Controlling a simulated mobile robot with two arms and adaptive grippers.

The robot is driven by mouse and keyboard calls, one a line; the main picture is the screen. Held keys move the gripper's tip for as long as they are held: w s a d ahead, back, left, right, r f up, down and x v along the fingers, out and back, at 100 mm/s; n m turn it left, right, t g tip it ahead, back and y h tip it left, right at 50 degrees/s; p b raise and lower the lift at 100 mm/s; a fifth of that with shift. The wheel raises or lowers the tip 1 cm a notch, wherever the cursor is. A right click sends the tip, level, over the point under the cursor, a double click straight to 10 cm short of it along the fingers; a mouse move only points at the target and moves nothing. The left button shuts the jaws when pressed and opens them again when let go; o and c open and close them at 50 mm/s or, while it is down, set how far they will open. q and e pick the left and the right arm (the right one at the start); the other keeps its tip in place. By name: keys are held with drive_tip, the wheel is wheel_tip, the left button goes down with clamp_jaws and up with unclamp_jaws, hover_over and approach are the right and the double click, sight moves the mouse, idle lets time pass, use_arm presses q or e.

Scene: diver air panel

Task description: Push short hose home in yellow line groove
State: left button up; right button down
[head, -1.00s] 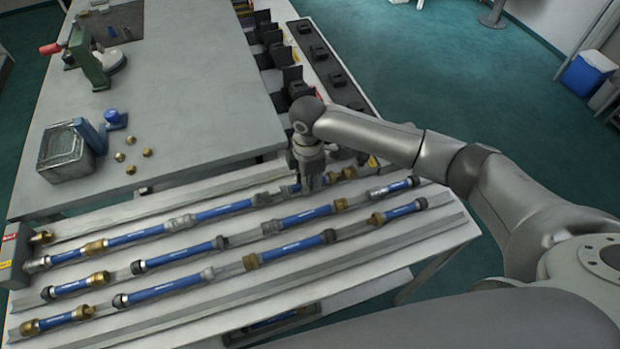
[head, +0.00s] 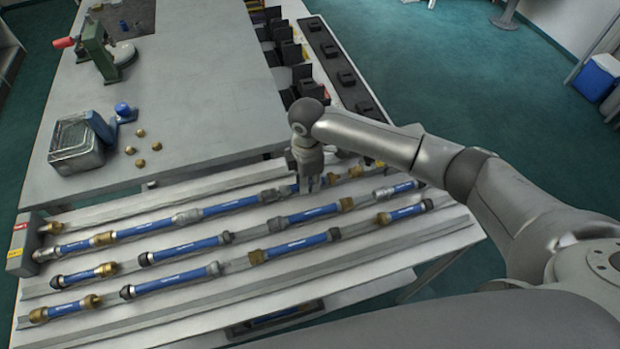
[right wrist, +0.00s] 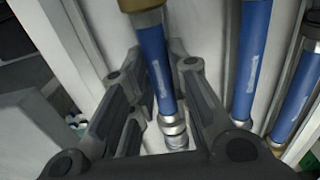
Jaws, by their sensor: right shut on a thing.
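My right gripper (head: 312,182) is shut on a short blue hose (right wrist: 158,72) at the right part of the sloped rack's top row. In the right wrist view its fingers (right wrist: 156,62) lie on both sides of the hose. A brass fitting (right wrist: 138,4) is at one hose end and silver couplings (right wrist: 173,130) are at the other. The rack's left end block (head: 24,246) carries a red label and a yellow label (head: 15,253). How deep the held hose sits in its groove cannot be told. My left gripper is not in view.
Other blue hoses (head: 182,249) with brass and grey fittings lie in rows below. The grey bench (head: 200,95) behind holds a wire basket (head: 76,145), loose brass fittings (head: 140,162) and a green vise-like tool (head: 98,50). Black holders (head: 290,60) stand beyond the rack.

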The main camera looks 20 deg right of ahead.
drive_tip(key=shift+a, duration=0.4)
drive_tip(key=c, duration=1.3)
unclamp_jaws()
drive_tip(key=shift+r, duration=0.1)
wheel_tip(320, 180, up, 12)
drive_tip(key=shift+f, duration=0.1)
